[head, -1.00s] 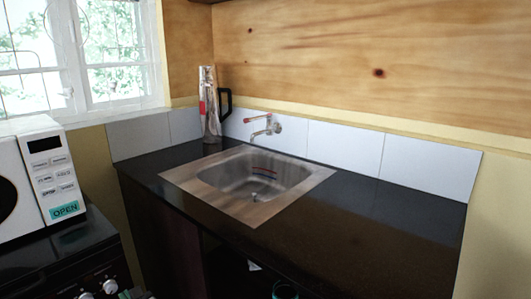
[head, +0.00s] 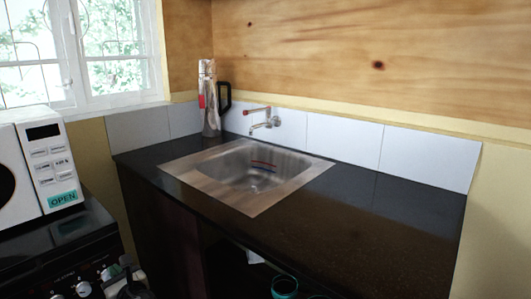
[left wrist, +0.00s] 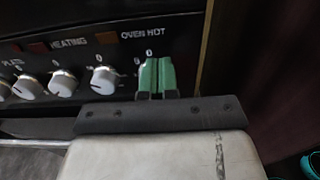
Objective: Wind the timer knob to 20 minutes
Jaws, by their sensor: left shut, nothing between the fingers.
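The black stove front (left wrist: 100,22) fills the top of the left wrist view, with several silver knobs in a row. The nearest knob (left wrist: 104,80) stands just left of my left gripper (left wrist: 158,76), with a 0 above it. My green fingertips are shut together and empty, in front of the panel below the "OVEN HOT" label. They may hide a knob behind them; I cannot tell whether they touch the panel. No timer label is readable. In the head view my left gripper (head: 127,268) is dark and low, right of the knobs (head: 83,289). My right gripper is not in view.
A white microwave (head: 45,165) stands on the stove top at the left. A dark counter (head: 340,215) with a steel sink (head: 250,178) lies to the right, mostly clear. A silver jug-like thing (head: 210,115) stands behind the sink.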

